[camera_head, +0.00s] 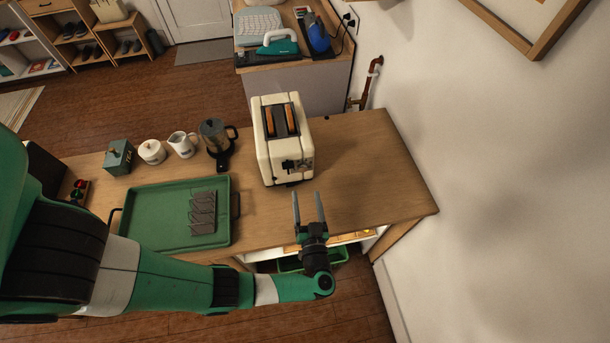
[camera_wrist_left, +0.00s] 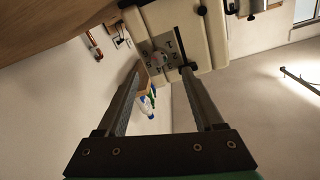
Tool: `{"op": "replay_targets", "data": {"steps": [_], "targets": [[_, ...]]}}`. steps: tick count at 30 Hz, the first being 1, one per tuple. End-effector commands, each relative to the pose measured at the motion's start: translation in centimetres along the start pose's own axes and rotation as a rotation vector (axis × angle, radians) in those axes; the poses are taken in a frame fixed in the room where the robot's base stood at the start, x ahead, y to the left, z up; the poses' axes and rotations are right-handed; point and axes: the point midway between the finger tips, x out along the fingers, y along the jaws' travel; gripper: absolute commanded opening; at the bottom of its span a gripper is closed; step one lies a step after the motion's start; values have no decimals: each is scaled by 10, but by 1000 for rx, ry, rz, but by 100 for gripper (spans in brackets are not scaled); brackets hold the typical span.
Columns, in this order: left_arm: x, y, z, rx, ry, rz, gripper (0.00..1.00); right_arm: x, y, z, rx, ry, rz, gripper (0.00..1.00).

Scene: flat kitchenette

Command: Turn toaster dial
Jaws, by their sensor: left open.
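The cream toaster (camera_head: 268,150) stands on the wooden counter, with two slices of bread in its top slots. Its dark control panel (camera_head: 296,166) is on the end facing my left gripper; the dial is too small to make out clearly there. My left gripper (camera_head: 307,208) is open and empty, in front of the toaster and apart from it, fingers pointing towards it. In the left wrist view the toaster (camera_wrist_left: 208,38) shows at the top, rotated, and its metal dial panel (camera_wrist_left: 163,48) lies beyond and between the open fingertips. My right gripper is not in view.
A green tray (camera_head: 160,212) with dark slabs lies left of the toaster. A coffee press (camera_head: 215,137), a white jug (camera_head: 183,145), a white jar (camera_head: 151,152) and a tea tin (camera_head: 119,157) stand behind it. The counter (camera_head: 375,170) right of the toaster is clear, bordered by a wall.

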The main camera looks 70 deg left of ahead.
Motion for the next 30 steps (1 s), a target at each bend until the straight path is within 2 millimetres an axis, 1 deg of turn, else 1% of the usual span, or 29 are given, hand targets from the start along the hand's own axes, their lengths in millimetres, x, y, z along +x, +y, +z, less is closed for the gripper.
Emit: {"op": "replay_targets", "data": {"steps": [1,3,6,9,12,14,21,23,24,26,30], "targets": [[13,-1,0,-1,-2,-7,69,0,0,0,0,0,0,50],[30,-2,0,-1,-2,-7,69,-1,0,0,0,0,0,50],[51,-1,0,-3,-2,-6,69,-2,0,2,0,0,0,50],[67,0,0,-4,0,-5,69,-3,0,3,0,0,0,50],[77,0,0,-3,0,-2,69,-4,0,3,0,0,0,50],[80,0,-1,-3,0,-1,69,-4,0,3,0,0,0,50],[81,0,-1,-3,1,0,69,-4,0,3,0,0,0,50],[81,0,-1,-3,1,0,60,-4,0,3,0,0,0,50],[81,0,-1,-3,1,0,53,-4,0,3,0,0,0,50],[81,0,-1,-3,1,0,42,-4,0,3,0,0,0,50],[81,0,-1,-3,1,0,17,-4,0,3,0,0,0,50]]}}
